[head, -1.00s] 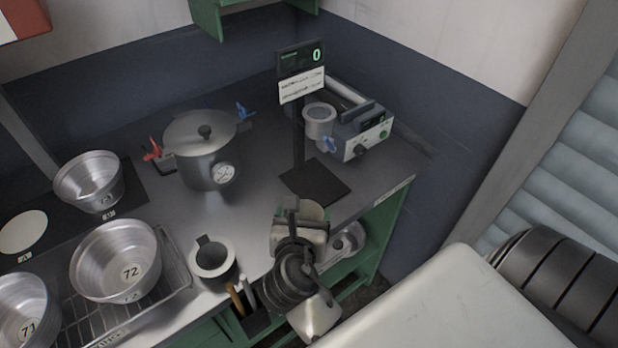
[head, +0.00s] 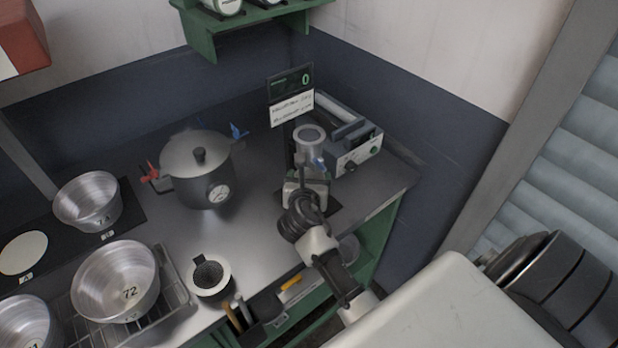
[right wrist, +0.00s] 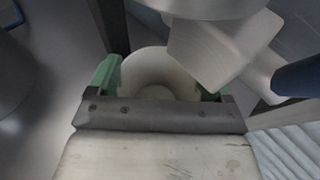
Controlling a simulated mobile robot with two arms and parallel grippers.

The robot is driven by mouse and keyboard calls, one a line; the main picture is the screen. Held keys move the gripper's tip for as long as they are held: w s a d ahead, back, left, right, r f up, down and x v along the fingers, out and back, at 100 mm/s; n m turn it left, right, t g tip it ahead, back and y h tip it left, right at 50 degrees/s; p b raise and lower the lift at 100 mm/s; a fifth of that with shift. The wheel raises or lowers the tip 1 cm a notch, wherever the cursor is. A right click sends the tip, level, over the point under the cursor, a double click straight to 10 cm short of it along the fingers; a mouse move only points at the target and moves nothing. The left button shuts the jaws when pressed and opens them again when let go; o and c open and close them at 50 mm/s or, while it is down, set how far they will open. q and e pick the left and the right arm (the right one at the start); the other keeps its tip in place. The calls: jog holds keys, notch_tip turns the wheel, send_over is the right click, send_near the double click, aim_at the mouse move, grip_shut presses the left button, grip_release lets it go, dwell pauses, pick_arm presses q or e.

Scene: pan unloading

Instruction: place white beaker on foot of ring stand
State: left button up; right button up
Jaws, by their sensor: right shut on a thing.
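The white beaker (right wrist: 158,72) shows in the right wrist view between the green pads of my right gripper (right wrist: 160,86), which is shut on it. In the head view my right gripper (head: 307,182) is at the ring stand, below the grey cup (head: 309,136) held on the stand, and the beaker is mostly hidden there. The stand's dark foot (head: 332,203) shows only in part beside the gripper. I cannot tell whether the beaker touches the foot. My left gripper is not in view.
A lidded pot with a gauge (head: 198,175) is to the left.

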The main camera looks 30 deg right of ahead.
jog(key=shift+s+a, duration=0.1)
jog(key=o, duration=0.9)
jog(key=shift+f, duration=0.15)
jog(key=shift+r, duration=0.2)
jog(key=b+v, duration=0.1)
jog(key=v, duration=1.1)
jog(key=shift+f, duration=0.15)
